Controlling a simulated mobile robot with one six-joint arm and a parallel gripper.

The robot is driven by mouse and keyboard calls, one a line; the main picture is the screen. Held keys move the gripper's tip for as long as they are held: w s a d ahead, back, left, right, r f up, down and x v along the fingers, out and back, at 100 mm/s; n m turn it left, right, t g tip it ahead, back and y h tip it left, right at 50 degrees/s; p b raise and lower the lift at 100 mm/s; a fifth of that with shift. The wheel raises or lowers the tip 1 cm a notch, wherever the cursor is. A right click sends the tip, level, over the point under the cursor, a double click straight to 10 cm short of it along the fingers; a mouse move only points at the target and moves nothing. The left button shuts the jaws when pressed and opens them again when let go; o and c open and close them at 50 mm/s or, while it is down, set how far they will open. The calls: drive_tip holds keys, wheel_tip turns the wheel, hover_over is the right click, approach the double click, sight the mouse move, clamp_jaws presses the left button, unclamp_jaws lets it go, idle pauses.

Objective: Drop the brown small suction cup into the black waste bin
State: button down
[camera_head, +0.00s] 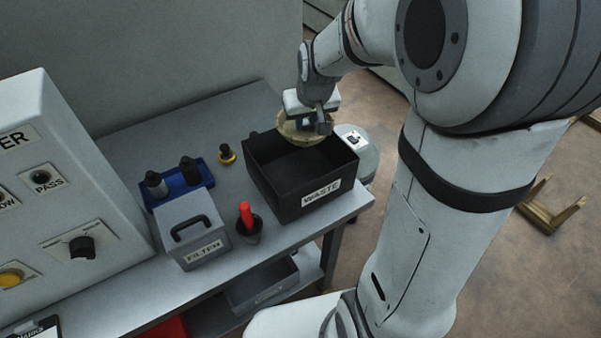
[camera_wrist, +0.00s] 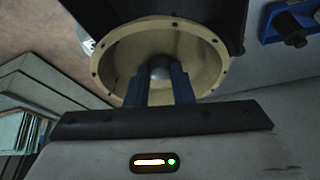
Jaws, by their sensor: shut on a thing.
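A tan-brown, round, bowl-shaped suction cup (camera_head: 290,130) hangs from my gripper (camera_head: 316,122). In the wrist view the cup (camera_wrist: 206,62) opens toward the camera, with small dark holes around its rim. The blue fingers of my gripper (camera_wrist: 160,82) are shut on a grey knob at its middle. The black waste bin (camera_head: 286,196), labelled WASTE, stands on the bench. The cup is over the back part of the bin's opening. Part of the bin (camera_wrist: 88,12) shows behind the cup in the wrist view. The visible bin interior looks empty.
Left of the bin stand a small black-and-yellow part (camera_head: 227,155), a red-handled tool in a black holder (camera_head: 248,226), a grey FILTER box (camera_head: 192,232) and a blue rack (camera_head: 180,188) with dark bottles. A white control panel (camera_head: 70,180) stands at the left.

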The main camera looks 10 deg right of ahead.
drive_tip(key=shift+s+f+b, duration=0.1)
drive_tip(key=shift+f+b, duration=0.2)
drive_tip(key=shift+f, duration=0.55)
drive_tip(key=c, duration=1.2)
unclamp_jaws()
drive_tip(key=shift+o, duration=0.2)
drive_tip(key=v, duration=0.8)
drive_tip(key=shift+b, duration=0.4)
drive_tip(key=s+f+g, duration=0.1)
drive_tip(key=s+f, duration=0.1)
drive_tip(key=s, duration=1.5)
drive_tip(key=shift+s+f+m, duration=0.35)
drive_tip(key=shift+f+m, duration=0.05)
